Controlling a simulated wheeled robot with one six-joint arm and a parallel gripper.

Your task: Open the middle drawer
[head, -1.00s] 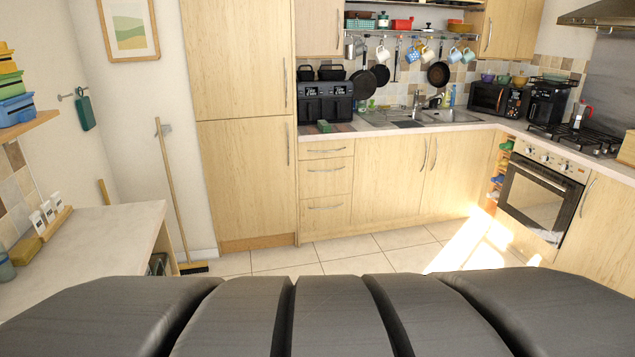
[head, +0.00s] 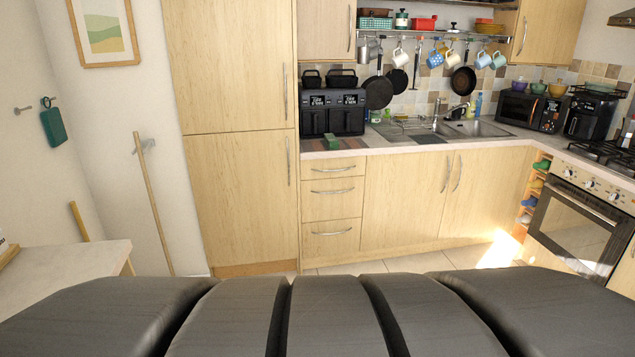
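The middle drawer (head: 331,198) is the center one in a stack of light wood drawers under the counter. It is shut, with a curved metal handle (head: 332,191). The top drawer (head: 332,167) above it and the bottom drawer (head: 331,237) below it are also shut. The stack stands between a tall cabinet on the left and lower cupboard doors on the right. My gripper is not in view, so its state does not show. The dark ribbed form along the bottom edge is part of my own body.
The tall wood cabinet (head: 238,150) is left of the drawers. A broom handle (head: 155,210) leans on the wall and a pale counter (head: 60,275) juts in at lower left. An oven (head: 580,225) is at right. Tiled floor (head: 400,262) in front of the drawers looks clear.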

